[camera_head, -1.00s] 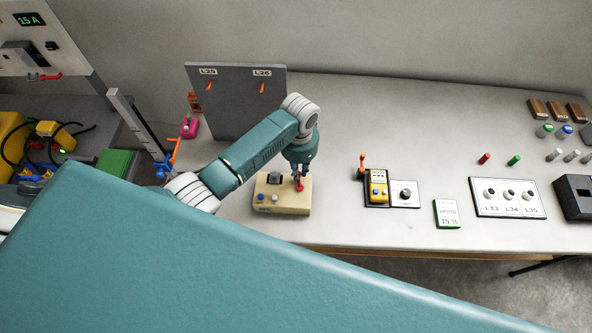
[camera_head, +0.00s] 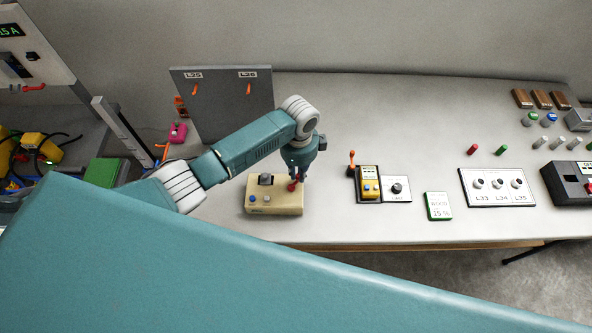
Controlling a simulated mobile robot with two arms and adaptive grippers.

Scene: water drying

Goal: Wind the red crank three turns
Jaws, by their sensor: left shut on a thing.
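A beige box (camera_head: 262,209) stands near the front edge of the table. A small red crank (camera_head: 293,187) is at the right end of its top. My left gripper (camera_head: 296,179) points down at the red crank and is shut on it. The fingers hide part of the crank, so its exact angle is hard to tell. The box top also has a dark and grey part (camera_head: 265,179) and a blue button (camera_head: 253,199). My right gripper is out of view.
A grey panel (camera_head: 222,105) stands behind my left arm. Bare table lies between box and yellow device.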

